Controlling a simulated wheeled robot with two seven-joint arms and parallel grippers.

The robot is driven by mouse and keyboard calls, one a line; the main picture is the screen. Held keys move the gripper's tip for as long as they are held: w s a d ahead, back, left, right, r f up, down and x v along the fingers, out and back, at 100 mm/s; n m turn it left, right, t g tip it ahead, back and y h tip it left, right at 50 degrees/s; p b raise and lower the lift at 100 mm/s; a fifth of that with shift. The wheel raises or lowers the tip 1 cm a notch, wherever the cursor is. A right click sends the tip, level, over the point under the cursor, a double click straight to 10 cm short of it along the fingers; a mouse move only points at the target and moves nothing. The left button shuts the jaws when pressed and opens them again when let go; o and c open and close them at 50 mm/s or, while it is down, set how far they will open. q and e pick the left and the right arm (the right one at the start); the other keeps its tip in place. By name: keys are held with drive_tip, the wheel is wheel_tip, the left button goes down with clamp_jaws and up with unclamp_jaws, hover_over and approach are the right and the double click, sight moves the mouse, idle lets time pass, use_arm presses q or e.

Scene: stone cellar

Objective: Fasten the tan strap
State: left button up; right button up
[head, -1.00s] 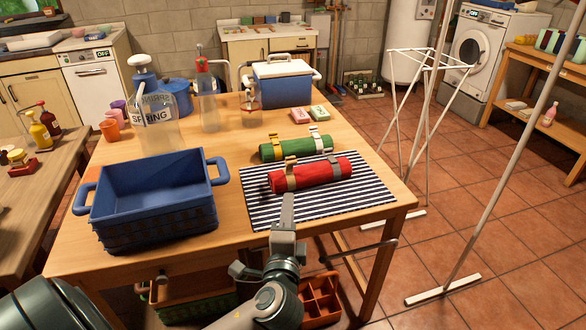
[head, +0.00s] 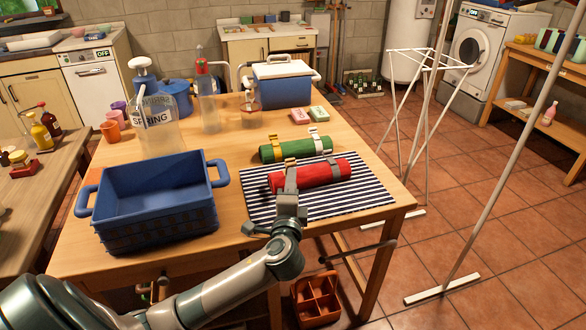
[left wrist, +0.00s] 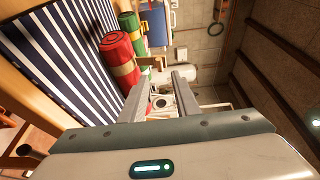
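A red roll (head: 325,173) lies on the striped mat (head: 355,197). Its tan strap shows as a band around it in the left wrist view (left wrist: 124,69). In the head view my gripper hides most of this strap. My left gripper (head: 290,180) is over the near side of the red roll, at the tan strap. In the left wrist view its two fingers (left wrist: 162,82) stand apart with nothing between them; the strap is beside them, on the left. I cannot tell whether they touch it. My right gripper is not in view.
A green roll (head: 300,148) with a yellow and a pale strap lies just behind. A blue cooler (head: 285,90) and two soap bars are at the back. The mat's right part is clear.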

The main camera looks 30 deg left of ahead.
sight(293, 165)
use_arm(q)
drive_tip(key=shift+p+x, duration=0.3)
drive_tip(key=shift+x, duration=2.9)
drive_tip(key=shift+s, duration=0.1)
drive_tip(key=shift+c, duration=0.4)
clamp_jaws()
